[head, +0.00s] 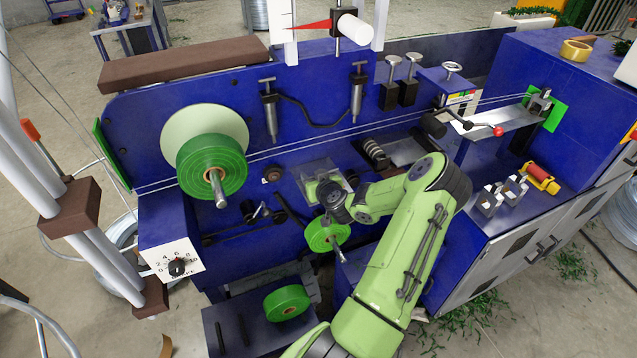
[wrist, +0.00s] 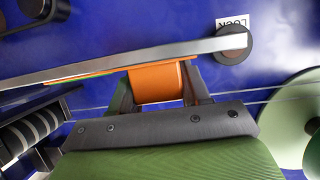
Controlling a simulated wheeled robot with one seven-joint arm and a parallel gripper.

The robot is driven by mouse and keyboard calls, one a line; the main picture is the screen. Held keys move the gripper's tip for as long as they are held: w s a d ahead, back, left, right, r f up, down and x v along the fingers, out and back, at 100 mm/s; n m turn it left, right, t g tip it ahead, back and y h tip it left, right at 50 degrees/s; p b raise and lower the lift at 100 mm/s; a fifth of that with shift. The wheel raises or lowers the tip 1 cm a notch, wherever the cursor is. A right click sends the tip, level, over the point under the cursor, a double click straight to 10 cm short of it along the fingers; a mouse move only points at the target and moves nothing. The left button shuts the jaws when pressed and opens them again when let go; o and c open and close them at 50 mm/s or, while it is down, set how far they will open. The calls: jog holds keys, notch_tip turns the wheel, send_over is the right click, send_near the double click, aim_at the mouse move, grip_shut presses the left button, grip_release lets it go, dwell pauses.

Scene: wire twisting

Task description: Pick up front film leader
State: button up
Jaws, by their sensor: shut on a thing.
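In the wrist view my gripper (wrist: 158,85) is shut on an orange piece, which appears to be the front film leader (wrist: 155,82). The piece sits between the two dark fingers. A thin orange and green edge (wrist: 90,75) runs left from it along a grey metal bar (wrist: 130,60), which crosses just beyond the fingertips. In the head view my gripper (head: 330,194) is low at the front of the blue machine (head: 240,110), beside a clear plate (head: 318,176). The leader cannot be made out there. A small green film roll (head: 323,234) hangs on a spindle just below my gripper.
A large green roll (head: 210,168) with a pale flange stands at the left. Another green roll (head: 287,303) is lower down. Wires (head: 290,146) run across the machine above my gripper. A lever with a red knob (head: 498,131) stands to the right.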

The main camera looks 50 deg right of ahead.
jog(key=r, duration=0.7)
jog(key=shift+s+a+r+p, duration=0.2)
jog(key=shift+s+p, duration=0.1)
jog(key=shift+s, duration=0.1)
jog(key=s+a+b, duration=0.5)
jog(key=s+b, duration=0.2)
jog(key=s, duration=0.1)
jog(key=s+a+b, duration=0.5)
jog(key=s+b, duration=0.2)
jog(key=s, duration=0.1)
jog(key=shift+s+f+b, duration=0.2)
jog(key=shift+b, duration=0.1)
